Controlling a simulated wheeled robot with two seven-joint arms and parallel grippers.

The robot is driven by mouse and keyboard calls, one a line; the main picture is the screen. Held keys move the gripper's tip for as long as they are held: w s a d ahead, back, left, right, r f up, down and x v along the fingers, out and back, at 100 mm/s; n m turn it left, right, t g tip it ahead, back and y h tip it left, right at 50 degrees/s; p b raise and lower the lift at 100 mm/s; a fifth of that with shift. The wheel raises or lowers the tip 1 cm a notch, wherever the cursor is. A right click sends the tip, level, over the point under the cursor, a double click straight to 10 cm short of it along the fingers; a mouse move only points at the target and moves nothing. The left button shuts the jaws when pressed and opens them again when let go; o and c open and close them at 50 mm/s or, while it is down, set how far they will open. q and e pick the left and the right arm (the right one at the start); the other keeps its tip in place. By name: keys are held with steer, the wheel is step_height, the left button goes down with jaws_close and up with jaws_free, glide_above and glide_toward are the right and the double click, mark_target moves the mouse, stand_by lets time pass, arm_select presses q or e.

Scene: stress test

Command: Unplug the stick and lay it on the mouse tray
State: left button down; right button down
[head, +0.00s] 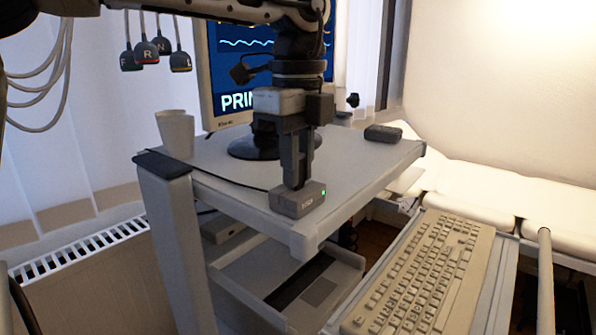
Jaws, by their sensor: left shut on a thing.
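My left gripper (300,182) points straight down over the front corner of the cart top. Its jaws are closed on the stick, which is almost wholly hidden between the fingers. Just below the fingertips a small grey block (312,199) with a green light sits on the cart top, and a dark cable runs to it from the left. I cannot tell whether the stick is still seated in the block. A low pull-out shelf (328,268) with a dark slot shows under the cart top; I cannot tell whether it is the mouse tray. My right gripper is not in view.
A monitor (233,92), a white cup (175,134) and a dark grey box (383,133) stand on the cart top (352,165). A beige keyboard (425,275) lies on a lower tray at right. Leads with hanging clips (145,53) are at upper left.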

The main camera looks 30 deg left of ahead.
arm_select(q)
steer(key=shift+r+p, duration=1.15)
steer(key=shift+r, duration=0.35)
steer(key=shift+r+p, duration=0.65)
steer(key=shift+r, duration=0.8)
steer(key=shift+d, duration=0.1)
